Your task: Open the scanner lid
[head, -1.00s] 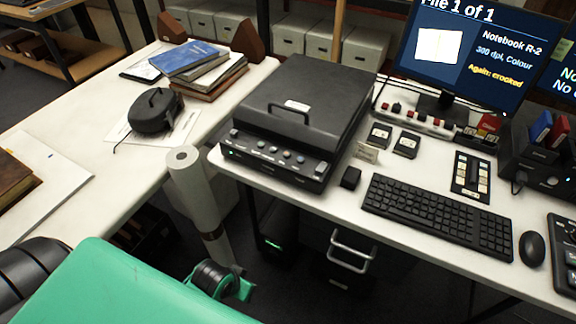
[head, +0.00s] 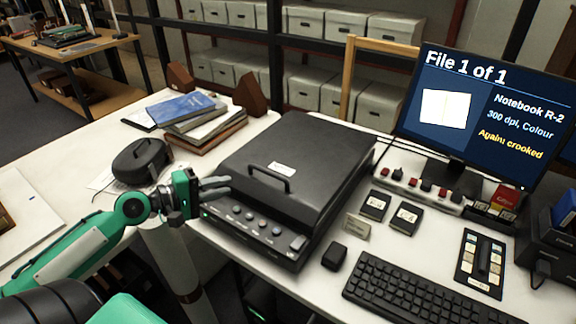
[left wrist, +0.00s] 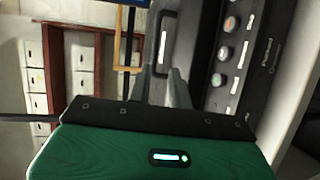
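The black scanner (head: 250,235) stands on the white desk with its lid (head: 305,155) down. A loop handle (head: 268,178) rises near the lid's front edge, and a white label lies behind it. Buttons line the front panel, which also shows in the left wrist view (left wrist: 226,55). My left gripper (head: 228,187) is at the scanner's front left corner, left of the handle, its fingers pointing right. In the left wrist view its two fingers (left wrist: 161,75) stand apart with nothing between them. I cannot tell whether they touch the lid. My right gripper is out of view.
A black round case (head: 142,160) and stacked books (head: 200,122) lie left of the scanner. A monitor (head: 480,105), a keyboard (head: 420,295), a small black block (head: 335,256) and a small card (head: 356,227) are on the right. Archival boxes (head: 340,98) fill the shelves behind.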

